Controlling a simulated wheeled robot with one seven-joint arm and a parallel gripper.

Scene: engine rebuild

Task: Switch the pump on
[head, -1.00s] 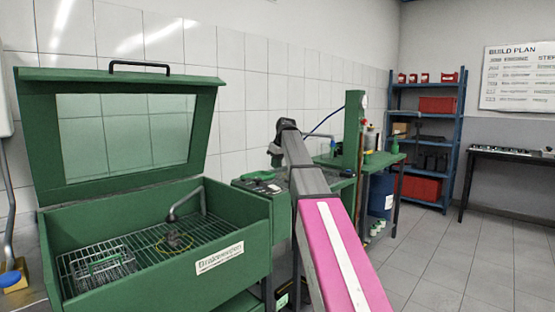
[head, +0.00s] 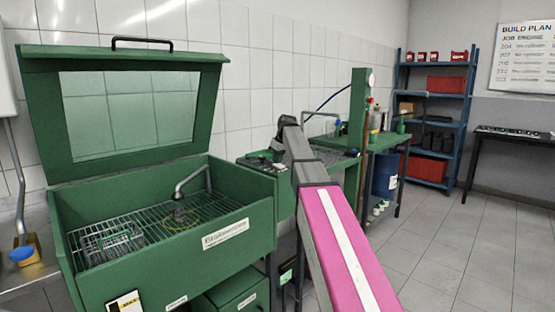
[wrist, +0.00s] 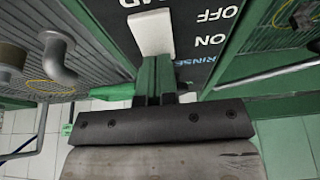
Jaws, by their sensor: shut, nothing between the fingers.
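A dark panel (wrist: 210,75) with white OFF and ON lettering and a blue RINSE mark shows in the wrist view. A white lever-like piece (wrist: 151,33), likely the pump switch, lies against it near OFF. My gripper (wrist: 155,62) is shut and empty, with its fingertips just below the white piece in the picture; I cannot tell whether they touch it. In the head view the green parts washer (head: 165,255) has its lid up, with a spout and wire basket inside. My arm reaches toward the right of the washer, and the fingers are hidden there.
A green bench (head: 385,142) with a post and bottles stands behind my arm, with a blue drum (head: 384,170) below. A blue shelf (head: 440,120) with red bins and a dark table (head: 510,138) stand far right. The right-hand tiled floor is clear.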

